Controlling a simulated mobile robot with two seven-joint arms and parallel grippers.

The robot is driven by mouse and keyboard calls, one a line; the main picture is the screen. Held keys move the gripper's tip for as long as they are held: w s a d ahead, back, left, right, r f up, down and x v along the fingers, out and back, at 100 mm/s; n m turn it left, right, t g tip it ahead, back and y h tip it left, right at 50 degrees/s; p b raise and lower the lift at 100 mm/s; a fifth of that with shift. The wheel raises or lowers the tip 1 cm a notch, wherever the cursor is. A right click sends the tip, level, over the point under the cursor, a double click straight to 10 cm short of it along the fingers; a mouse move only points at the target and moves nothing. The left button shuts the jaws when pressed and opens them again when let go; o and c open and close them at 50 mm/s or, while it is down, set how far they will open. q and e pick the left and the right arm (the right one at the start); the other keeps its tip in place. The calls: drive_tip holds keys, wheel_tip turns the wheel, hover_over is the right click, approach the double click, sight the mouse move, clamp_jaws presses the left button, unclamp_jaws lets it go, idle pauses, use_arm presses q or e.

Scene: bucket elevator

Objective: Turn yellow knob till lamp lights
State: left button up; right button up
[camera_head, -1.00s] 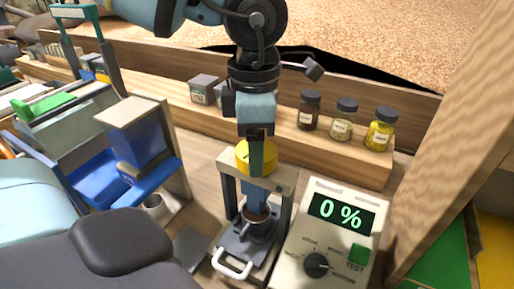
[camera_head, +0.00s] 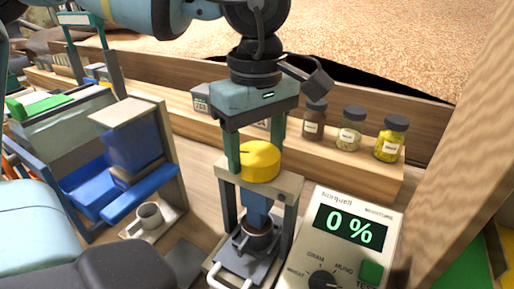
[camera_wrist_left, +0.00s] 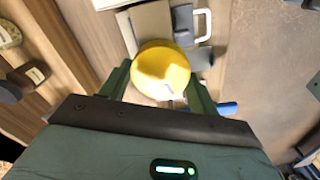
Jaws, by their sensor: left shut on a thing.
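The round yellow knob (camera_head: 260,161) sits on top of a small grey press frame (camera_head: 285,183), with a blue shaft below it over a small cup. My left gripper (camera_head: 256,150) comes down from above and is shut on the knob, one green finger on each side. In the left wrist view the knob (camera_wrist_left: 161,70) shows between the two fingers. The moisture meter (camera_head: 375,225) stands to the right of the press and its display reads 0 %. I cannot make out a lit lamp. My right gripper is not in view.
Several labelled jars (camera_head: 350,130) stand on a wooden ledge behind the press. A blue tray unit (camera_head: 140,190) and a small grey cup (camera_head: 149,216) are to the left. A wooden post (camera_head: 465,130) rises at the right.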

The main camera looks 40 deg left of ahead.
use_arm(q)
drive_tip(key=m, duration=0.6)
drive_tip(key=shift+w+m, duration=0.1)
drive_tip(key=shift+m, duration=0.2)
drive_tip(key=m, duration=0.6)
drive_tip(key=shift+d, duration=0.1)
drive_tip(key=m, duration=0.7)
drive_tip(key=shift+m, duration=0.3)
drive_tip(key=shift+d+m, duration=0.1)
drive_tip(key=shift+m, duration=1.1)
drive_tip(key=shift+m+p, duration=0.6)
drive_tip(key=shift+m, duration=0.9)
